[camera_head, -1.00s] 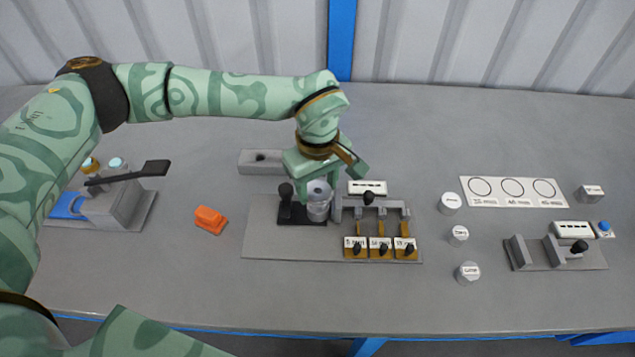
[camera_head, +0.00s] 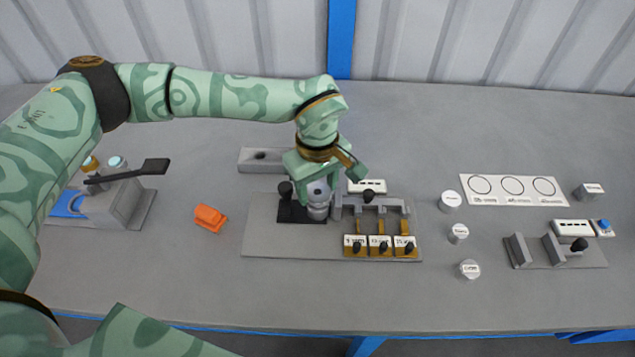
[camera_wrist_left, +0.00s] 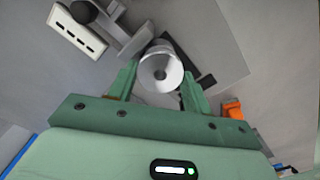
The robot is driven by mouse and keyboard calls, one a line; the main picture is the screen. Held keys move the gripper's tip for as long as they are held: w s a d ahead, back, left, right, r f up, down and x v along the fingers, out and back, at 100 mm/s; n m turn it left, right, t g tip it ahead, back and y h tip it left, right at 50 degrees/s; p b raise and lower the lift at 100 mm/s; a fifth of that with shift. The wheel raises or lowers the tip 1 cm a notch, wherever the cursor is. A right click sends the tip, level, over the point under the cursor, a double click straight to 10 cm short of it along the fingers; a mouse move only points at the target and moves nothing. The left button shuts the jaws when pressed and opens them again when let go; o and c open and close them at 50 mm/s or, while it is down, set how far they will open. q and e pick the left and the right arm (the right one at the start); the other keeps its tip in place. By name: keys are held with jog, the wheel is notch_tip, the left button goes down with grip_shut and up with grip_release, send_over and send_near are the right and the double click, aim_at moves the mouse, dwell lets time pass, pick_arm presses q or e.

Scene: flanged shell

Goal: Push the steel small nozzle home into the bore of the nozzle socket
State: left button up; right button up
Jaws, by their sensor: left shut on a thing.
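The steel small nozzle (camera_head: 318,189) is a bright grey cylinder with a hole in its top. My left gripper (camera_head: 317,195) is shut on it from above. In the left wrist view the nozzle (camera_wrist_left: 160,72) stands between the two green fingers (camera_wrist_left: 158,85), its round open end facing the camera. Directly below it is a grey round part, seemingly the nozzle socket (camera_head: 318,212), on a black base plate (camera_head: 290,214). The nozzle looks upright and in line with it. The bore is hidden, so how deep the nozzle sits cannot be told. My right gripper is out of view.
A black-knobbed post (camera_head: 286,191) stands close left of the nozzle. A grey bracket (camera_head: 372,205) with labelled brown tabs is close on the right. A grey block with a hole (camera_head: 262,160) lies behind. An orange piece (camera_head: 210,218) lies left; the table front is clear.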

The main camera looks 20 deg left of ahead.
aim_at(317, 192)
pick_arm(q)
jog(key=shift+f, duration=0.25)
jog(key=o, duration=1.2)
notch_tip(317, 192, up, 16)
jog(key=p, duration=0.2)
jog(key=shift+r+p, duration=0.2)
jog(key=shift+p, duration=0.1)
